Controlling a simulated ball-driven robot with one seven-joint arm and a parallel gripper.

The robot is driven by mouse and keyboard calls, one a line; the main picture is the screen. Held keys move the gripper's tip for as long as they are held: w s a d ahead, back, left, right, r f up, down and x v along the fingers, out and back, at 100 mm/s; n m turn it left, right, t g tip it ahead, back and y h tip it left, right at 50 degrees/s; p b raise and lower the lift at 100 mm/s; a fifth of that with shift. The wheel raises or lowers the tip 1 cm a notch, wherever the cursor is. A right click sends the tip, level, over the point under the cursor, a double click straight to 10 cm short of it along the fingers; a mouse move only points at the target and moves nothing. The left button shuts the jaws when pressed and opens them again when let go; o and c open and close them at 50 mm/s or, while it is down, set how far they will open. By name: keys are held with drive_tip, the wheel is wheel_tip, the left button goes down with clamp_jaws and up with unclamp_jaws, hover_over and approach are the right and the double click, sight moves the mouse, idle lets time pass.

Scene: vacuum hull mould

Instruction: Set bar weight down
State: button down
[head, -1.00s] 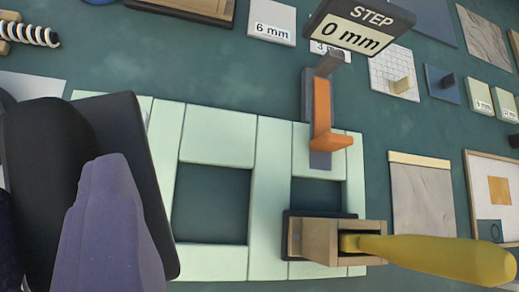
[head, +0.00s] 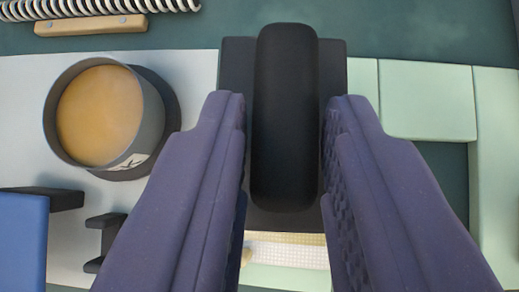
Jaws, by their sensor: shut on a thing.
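The bar weight is a black, rounded upright grip (head: 285,120) on a flat dark grey base (head: 334,62). It is in the middle of the head view. My gripper (head: 284,112), with two purple ridged fingers, is shut on the grip, one finger on each side. The base lies over the left part of the pale green panelled frame (head: 425,100). A cream gridded strip (head: 290,252) shows just below the base. I cannot tell whether the base touches what is under it. The fingers hide part of the base and the frame.
A grey round pot with amber contents (head: 100,115) stands close on the left, on a light board (head: 30,85). A blue block (head: 22,240) and a black bracket (head: 105,240) are at lower left. A coiled hose (head: 95,8) and a wooden bar (head: 90,26) lie at the back left.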

sight(277, 226)
drive_tip(key=shift+f+b, duration=2.25)
drive_tip(key=shift+f, duration=0.9)
drive_tip(key=c, duration=0.8)
unclamp_jaws()
drive_tip(key=shift+s, duration=0.15)
drive_tip(key=p+v, duration=0.2)
drive_tip(key=v, duration=0.4)
drive_tip(key=shift+a+r+p, duration=0.1)
drive_tip(key=shift+r+p, duration=0.15)
drive_tip(key=shift+p, duration=0.15)
drive_tip(key=shift+s+a+r, duration=0.15)
drive_tip(key=shift+s+r, duration=0.25)
drive_tip(key=shift+s, duration=0.1)
